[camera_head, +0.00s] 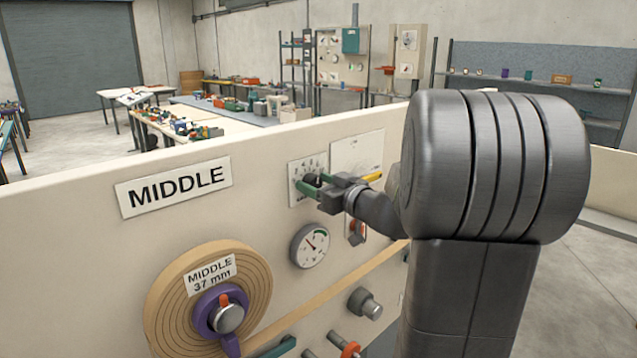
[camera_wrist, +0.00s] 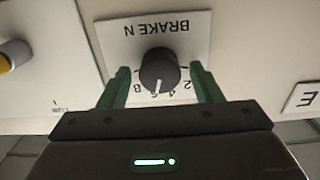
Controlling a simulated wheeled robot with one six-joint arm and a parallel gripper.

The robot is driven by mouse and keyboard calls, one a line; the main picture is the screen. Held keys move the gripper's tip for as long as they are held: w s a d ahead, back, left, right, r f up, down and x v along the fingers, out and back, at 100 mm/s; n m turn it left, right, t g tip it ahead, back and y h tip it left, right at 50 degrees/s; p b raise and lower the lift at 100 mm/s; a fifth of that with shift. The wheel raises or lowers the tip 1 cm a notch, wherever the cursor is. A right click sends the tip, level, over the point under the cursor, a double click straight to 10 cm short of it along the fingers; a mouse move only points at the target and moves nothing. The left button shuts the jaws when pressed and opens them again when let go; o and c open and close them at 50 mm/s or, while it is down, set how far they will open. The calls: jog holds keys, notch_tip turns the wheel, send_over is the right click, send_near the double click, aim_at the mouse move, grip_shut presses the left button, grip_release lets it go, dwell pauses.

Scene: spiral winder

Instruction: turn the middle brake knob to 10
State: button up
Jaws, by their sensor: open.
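The brake knob (camera_wrist: 159,69) is black and round with a white pointer line, on a white plate marked "BRAKE N" (camera_wrist: 160,28) that appears upside down in the wrist view. The pointer lies near the 6, between the 8 and the 4; no 10 is readable. My gripper (camera_wrist: 160,74) is open, with one green finger on each side of the knob and a visible gap to each. In the head view my gripper (camera_head: 311,183) is at the dark knob (camera_head: 311,180) on the panel, partly covering its dial plate (camera_head: 298,167).
The cream panel (camera_head: 90,250) carries a "MIDDLE" sign (camera_head: 173,187), a round gauge (camera_head: 309,246), a wound roll (camera_head: 165,290) with a purple hub, and a grey knob (camera_head: 365,303). A yellow part (camera_head: 372,176) is right of my gripper. Tables and shelves stand far behind.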

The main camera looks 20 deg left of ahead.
jog(key=c, duration=1)
jog(key=shift+f+b, duration=0.2)
jog(key=shift+b, duration=0.5)
jog(key=shift+f+m+b, duration=0.1)
jog(key=shift+m+b, duration=0.5)
jog(key=shift+b, duration=0.5)
jog(key=m+b, duration=0.2)
jog(key=b, duration=0.1)
jog(key=m+b, duration=0.3)
jog(key=m, duration=0.1)
jog(key=shift+w+m+b, duration=0.1)
jog(key=shift+m+b, duration=0.2)
jog(key=shift+b, duration=0.05)
jog(key=shift+m+b, duration=0.6)
jog(key=shift+m, duration=1.3)
